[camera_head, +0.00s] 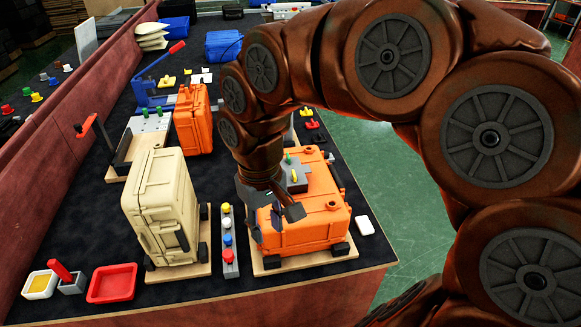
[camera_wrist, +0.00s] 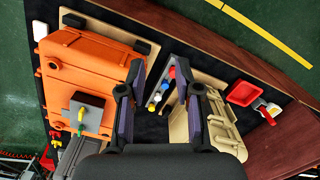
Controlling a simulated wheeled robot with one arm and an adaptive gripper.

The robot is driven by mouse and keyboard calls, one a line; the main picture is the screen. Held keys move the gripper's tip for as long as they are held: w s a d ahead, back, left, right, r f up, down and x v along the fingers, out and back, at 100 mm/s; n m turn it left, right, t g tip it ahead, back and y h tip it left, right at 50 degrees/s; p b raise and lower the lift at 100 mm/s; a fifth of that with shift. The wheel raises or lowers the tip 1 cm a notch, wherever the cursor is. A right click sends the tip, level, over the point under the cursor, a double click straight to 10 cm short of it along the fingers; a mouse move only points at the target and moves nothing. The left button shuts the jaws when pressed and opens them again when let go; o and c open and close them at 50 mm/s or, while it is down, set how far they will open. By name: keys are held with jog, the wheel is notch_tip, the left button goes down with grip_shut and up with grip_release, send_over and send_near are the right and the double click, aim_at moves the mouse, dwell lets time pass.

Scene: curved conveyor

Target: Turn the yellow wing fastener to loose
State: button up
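The yellow wing fastener (camera_head: 294,177) stands on a grey block (camera_head: 298,187) on top of the orange case (camera_head: 318,222), beside a green one (camera_head: 288,158). In the wrist view the yellow fastener (camera_wrist: 81,114) is at the left, on the same grey block (camera_wrist: 92,103), well off to the side of my fingers. My gripper (camera_head: 274,215) hangs over the left front part of the orange case, nearer the camera than the fastener. In the wrist view my gripper (camera_wrist: 161,72) is open with nothing between its fingers. The fastener's exact angle is too small to tell.
A strip of coloured knobs (camera_head: 228,255) lies between the orange case and a beige case (camera_head: 163,205). A red tray (camera_head: 112,284) is at the front left. Another orange case (camera_head: 192,122) and a blue clamp (camera_head: 150,92) stand farther back. Dark bench surface shows between them.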

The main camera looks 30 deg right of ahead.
jog(key=w+d+r, duration=0.2)
jog(key=w+d, duration=0.1)
jog(key=w, duration=0.4)
jog(key=m+p, duration=0.2)
jog(key=m, duration=0.3)
send_over(294, 173)
notch_tip(294, 173, down, 4)
jog(key=shift+r+t, duration=0.1)
jog(key=shift+t, duration=0.2)
jog(key=shift+f+p, duration=0.9)
jog(key=shift+f, duration=2.85)
jog(key=shift+c, duration=0.3)
grip_shut()
